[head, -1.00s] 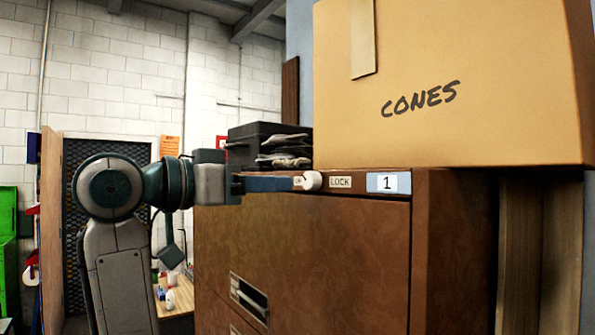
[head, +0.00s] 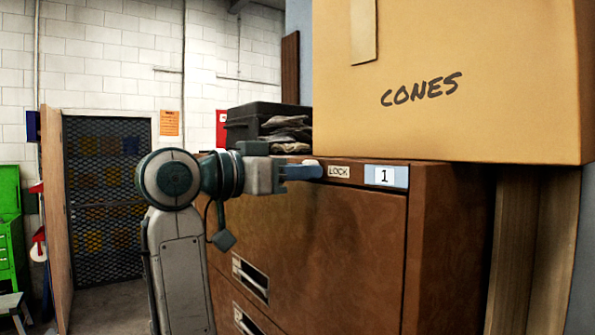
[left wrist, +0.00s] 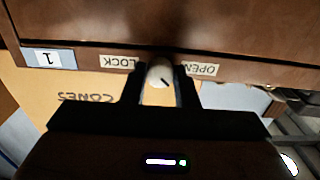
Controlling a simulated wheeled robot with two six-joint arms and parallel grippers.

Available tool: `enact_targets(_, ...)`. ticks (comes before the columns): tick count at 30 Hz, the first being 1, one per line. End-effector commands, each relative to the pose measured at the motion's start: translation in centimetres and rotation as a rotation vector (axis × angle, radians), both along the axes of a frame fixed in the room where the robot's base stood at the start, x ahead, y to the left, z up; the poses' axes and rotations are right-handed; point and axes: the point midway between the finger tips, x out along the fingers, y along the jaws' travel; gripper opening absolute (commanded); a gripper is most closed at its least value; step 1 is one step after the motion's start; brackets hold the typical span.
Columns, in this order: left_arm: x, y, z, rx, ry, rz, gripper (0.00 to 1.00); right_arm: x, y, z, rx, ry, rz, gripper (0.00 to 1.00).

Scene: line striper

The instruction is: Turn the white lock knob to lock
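The white lock knob (left wrist: 158,73) sits on the top rail of a brown cabinet (head: 340,240), between a LOCK label (left wrist: 119,62) and an OPEN label (left wrist: 203,69). In the left wrist view the picture is upside down, and the knob's dark pointer mark slants toward the lower right, not squarely at either label. My left gripper (left wrist: 160,85) has one finger on each side of the knob, close against it, and looks shut on it. In the head view the left fingers (head: 302,172) cover most of the knob. The LOCK label (head: 339,171) shows to their right. My right gripper is out of view.
A cardboard box (head: 450,80) marked CONES stands on the cabinet, above the rail. A black case (head: 262,118) with grey cloths (head: 288,128) lies on top at the left. A number 1 plate (head: 386,176) is right of LOCK. Drawer handles (head: 250,278) are lower down.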

Motion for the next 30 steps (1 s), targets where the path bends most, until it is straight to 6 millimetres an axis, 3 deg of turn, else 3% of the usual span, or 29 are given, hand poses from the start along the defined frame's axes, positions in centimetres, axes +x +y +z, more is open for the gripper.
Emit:
enact_targets(11,0.0,0.0,-0.4,0.034,-0.047,0.000,0.04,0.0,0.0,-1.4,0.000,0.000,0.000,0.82)
enact_targets(30,0.0,0.1,-0.6,0.350,-0.481,0.000,0.04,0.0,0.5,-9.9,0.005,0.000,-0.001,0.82)
